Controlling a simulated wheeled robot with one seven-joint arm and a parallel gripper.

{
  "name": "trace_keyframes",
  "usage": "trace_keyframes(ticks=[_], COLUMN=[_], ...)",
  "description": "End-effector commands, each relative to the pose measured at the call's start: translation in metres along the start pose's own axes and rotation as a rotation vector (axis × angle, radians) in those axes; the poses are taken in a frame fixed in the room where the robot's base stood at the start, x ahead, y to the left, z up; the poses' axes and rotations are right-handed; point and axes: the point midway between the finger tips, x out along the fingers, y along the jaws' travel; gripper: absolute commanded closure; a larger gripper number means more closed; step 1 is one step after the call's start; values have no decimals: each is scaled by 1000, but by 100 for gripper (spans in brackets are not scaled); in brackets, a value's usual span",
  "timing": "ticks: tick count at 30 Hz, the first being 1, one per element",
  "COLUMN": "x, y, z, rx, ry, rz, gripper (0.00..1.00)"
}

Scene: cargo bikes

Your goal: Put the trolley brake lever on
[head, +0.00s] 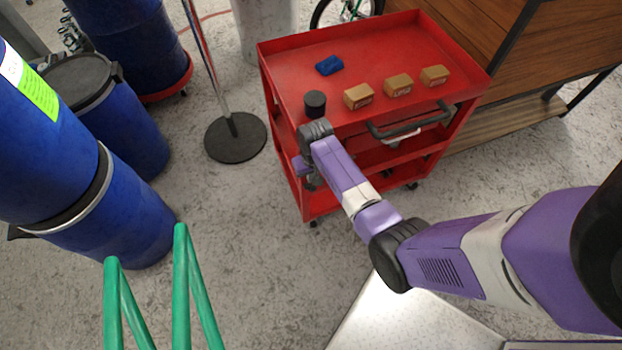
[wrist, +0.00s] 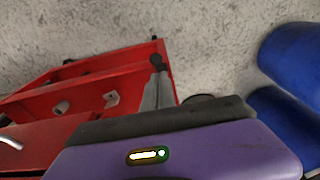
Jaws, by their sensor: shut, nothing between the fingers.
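The red trolley (head: 282,75) stands ahead, with a black push handle (head: 410,123) on its near side. My gripper (head: 313,182) is low beside the trolley's left near corner, partly hidden by my wrist. In the wrist view my gripper's grey fingers (wrist: 160,92) are together and empty. They point at a dark round piece (wrist: 156,62) beside the red trolley edge (wrist: 95,70). I cannot tell whether this piece is the brake lever or a wheel part, or whether the fingers touch it. No brake lever is clearly recognisable in the head view.
The trolley top holds a black cylinder (head: 315,103), a blue object (head: 329,65) and three cardboard boxes (head: 398,84). A round post base (head: 235,138) and blue barrels (head: 120,125) stand left. A wooden bench (head: 540,60) is behind right. Floor is clear between the post and trolley.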

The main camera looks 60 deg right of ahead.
Motion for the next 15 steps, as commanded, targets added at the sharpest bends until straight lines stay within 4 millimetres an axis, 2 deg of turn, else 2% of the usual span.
trace_keyframes(ticks=[3, 6, 15], x=[15, 21, 25], y=[0, 0, 0], z=[0, 0, 0], rx=[0, 0, 0], ry=[-2, 0, 0], rz=[0, 0, 0], gripper=[100, 100, 100])
